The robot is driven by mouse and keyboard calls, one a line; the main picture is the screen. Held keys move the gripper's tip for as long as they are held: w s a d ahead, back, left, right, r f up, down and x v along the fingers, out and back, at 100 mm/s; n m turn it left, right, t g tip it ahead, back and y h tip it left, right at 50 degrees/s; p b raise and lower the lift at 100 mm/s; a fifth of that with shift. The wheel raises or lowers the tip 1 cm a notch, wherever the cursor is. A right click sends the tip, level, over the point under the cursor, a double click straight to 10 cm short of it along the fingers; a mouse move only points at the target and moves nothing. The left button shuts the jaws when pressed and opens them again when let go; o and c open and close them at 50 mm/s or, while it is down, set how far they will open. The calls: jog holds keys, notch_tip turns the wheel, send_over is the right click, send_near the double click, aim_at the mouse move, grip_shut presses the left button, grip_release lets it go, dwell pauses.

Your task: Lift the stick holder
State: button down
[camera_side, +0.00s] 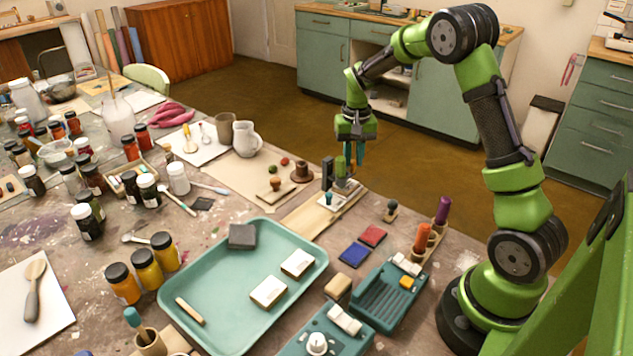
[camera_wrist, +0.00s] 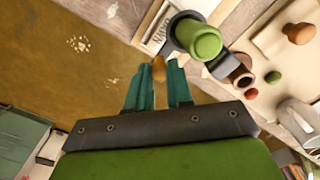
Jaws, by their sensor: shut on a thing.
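My gripper (camera_side: 357,165) hangs beside the table's far edge, with its teal fingers pointing down. In the wrist view the fingers (camera_wrist: 158,85) are closed around a small brown rounded thing (camera_wrist: 159,67), with the brown floor behind it. Most of that thing is hidden, and I cannot tell if it is part of the stick holder. A wooden holder (camera_side: 436,236) with an upright orange stick (camera_side: 422,238) and a purple stick (camera_side: 442,210) stands at the table's right side, apart from my gripper.
A green cylinder (camera_wrist: 203,40) with a dark collar stands close to the fingers. A wooden board (camera_side: 308,214) lies below and left. A teal tray (camera_side: 215,290), ink pads (camera_side: 354,255) and a white jug (camera_side: 246,139) stand on the table. Many jars crowd the left.

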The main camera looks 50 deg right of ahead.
aim_at(353, 161)
jog(key=shift+r, duration=0.7)
jog(key=c, duration=1.3)
grip_release()
notch_tip(353, 161, up, 17)
jog(key=shift+f, duration=0.1)
